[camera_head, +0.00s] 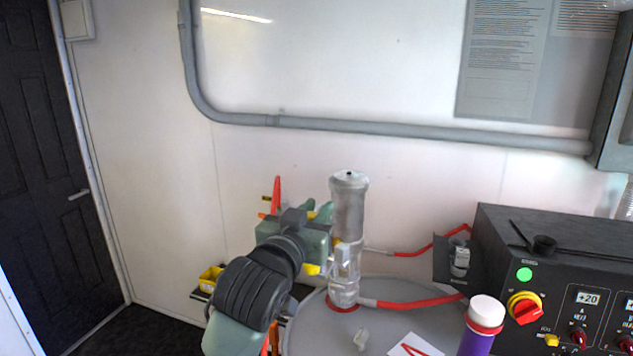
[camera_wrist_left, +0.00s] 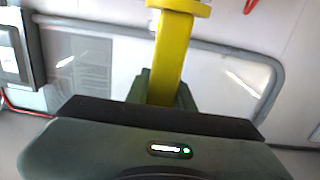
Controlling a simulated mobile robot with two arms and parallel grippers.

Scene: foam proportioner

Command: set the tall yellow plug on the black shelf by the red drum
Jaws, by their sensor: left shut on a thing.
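The tall yellow plug (camera_wrist_left: 172,58) stands out from between the fingers of my left gripper (camera_wrist_left: 163,90) in the left wrist view, with a wider yellow flange near the top edge. My left gripper (camera_head: 322,235) is shut on it. In the head view the gripper is in front of the wall, just left of a clear and grey upright cylinder, and hides most of the plug. A yellow bit shows under the gripper. A dark shelf (camera_head: 199,296) is low at the left, partly behind my arm. I cannot make out a red drum clearly. My right gripper is not in view.
A yellow bin (camera_head: 210,279) sits on the dark shelf. The upright cylinder (camera_head: 347,215) stands on a grey drum top (camera_head: 385,325) with red hoses. A purple bottle (camera_head: 478,335) and a black control box (camera_head: 560,270) are at the right.

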